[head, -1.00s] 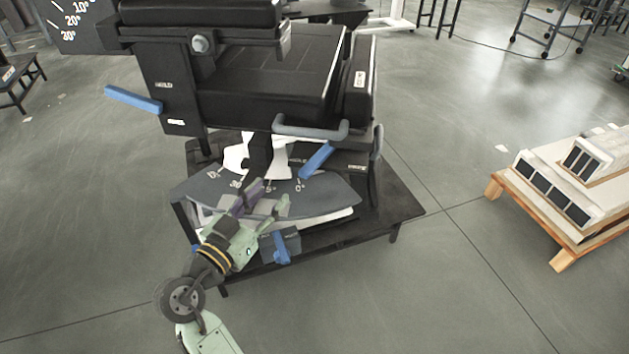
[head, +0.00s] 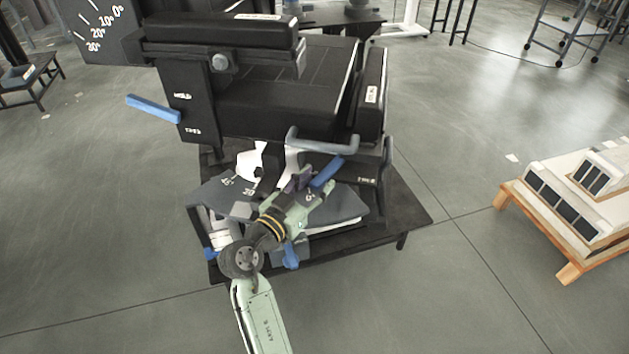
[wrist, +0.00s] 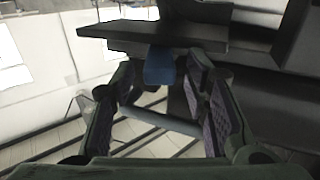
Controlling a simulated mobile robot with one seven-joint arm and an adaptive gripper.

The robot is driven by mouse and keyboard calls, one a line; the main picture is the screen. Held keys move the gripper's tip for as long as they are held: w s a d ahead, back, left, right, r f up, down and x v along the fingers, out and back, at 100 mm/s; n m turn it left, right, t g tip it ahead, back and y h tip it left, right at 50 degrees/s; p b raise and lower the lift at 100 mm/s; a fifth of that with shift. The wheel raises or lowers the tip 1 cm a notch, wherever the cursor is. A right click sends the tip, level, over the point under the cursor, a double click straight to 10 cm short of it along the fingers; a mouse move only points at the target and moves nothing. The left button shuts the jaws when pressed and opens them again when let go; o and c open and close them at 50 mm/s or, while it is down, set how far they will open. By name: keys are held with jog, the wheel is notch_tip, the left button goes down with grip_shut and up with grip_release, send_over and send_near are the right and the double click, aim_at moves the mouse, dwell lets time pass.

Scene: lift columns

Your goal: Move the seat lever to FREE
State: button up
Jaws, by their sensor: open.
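A black seat (head: 290,95) stands on a dark platform. Below its front edge, a blue lever (head: 327,172) slants up to the right above a grey curved scale plate with degree marks. My gripper (head: 312,188) is at this lever, its fingers open and partly covering the lever's lower end. In the wrist view, a blue lever end (wrist: 160,66) shows between the spread fingers of my gripper (wrist: 160,78), under a dark plate; I cannot tell whether they touch it. Another blue lever (head: 153,109) sticks out left from the labelled side panel; its label words are blurred.
A grey bent handle (head: 322,146) sits just above the blue lever under the seat. Another blue part (head: 291,255) is below my gripper. The platform (head: 405,215) edges the work area. A wooden pallet (head: 560,215) with boxes stands right; floor between is clear.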

grip_shut()
dwell(0.5)
dwell(0.3)
